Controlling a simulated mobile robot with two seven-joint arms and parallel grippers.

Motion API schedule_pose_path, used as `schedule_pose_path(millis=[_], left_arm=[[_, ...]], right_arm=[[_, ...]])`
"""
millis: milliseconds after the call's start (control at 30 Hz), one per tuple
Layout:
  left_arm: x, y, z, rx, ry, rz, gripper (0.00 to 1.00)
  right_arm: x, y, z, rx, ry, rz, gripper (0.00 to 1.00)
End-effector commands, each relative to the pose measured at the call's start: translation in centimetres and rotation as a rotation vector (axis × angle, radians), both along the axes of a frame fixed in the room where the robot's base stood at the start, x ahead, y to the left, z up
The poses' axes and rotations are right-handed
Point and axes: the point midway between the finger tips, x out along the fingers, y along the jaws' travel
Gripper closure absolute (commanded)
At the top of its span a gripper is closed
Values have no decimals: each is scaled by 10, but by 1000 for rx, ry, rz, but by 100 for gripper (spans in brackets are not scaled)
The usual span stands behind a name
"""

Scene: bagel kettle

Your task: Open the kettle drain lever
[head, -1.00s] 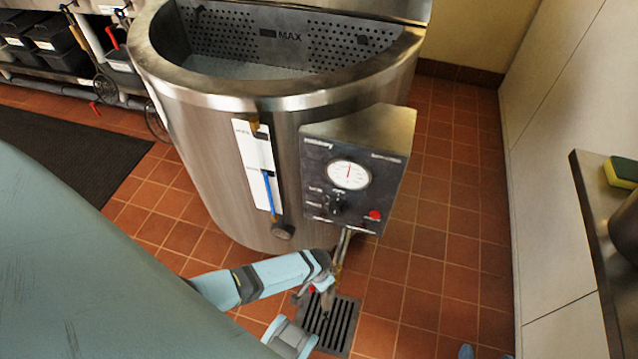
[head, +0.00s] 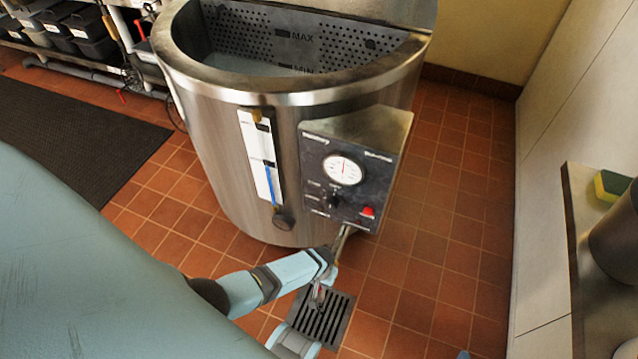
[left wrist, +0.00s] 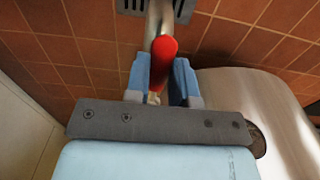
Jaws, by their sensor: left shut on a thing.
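The steel kettle (head: 215,140) stands at the centre of the head view, with a drain pipe (head: 342,241) low at its front. In the left wrist view the drain pipe (left wrist: 159,18) runs down from the top edge, and the red drain lever (left wrist: 163,55) lies in front of it. My left gripper (left wrist: 161,80) is shut on the red lever, with one blue finger on each side of it. In the head view my left gripper (head: 320,288) is low beside the pipe, and the lever is mostly hidden there.
A control box (head: 348,175) with a dial juts from the kettle above my left arm. A floor grate (head: 322,318) lies below the drain pipe. A counter (head: 578,235) with a sponge (head: 611,186) stands at the right. Tiled floor (head: 440,240) between is clear.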

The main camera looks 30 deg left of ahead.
Motion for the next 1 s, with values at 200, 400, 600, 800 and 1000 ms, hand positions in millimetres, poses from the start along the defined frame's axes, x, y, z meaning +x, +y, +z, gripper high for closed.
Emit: schedule_pose_path(millis=[200,400,600,800,1000], left_arm=[[2,-2,0,-2,-2,25,100],[3,-2,0,-2,-3,29,100],[3,-2,1,-2,-3,29,66],[2,-2,0,-1,-2,27,51],[2,-1,4,-1,-2,26,51]], right_arm=[[0,0,0,1,1,0,29],[0,0,0,0,1,-1,29],[0,0,0,0,1,-1,29],[0,0,0,0,1,-1,29],[0,-1,2,0,2,-1,29]])
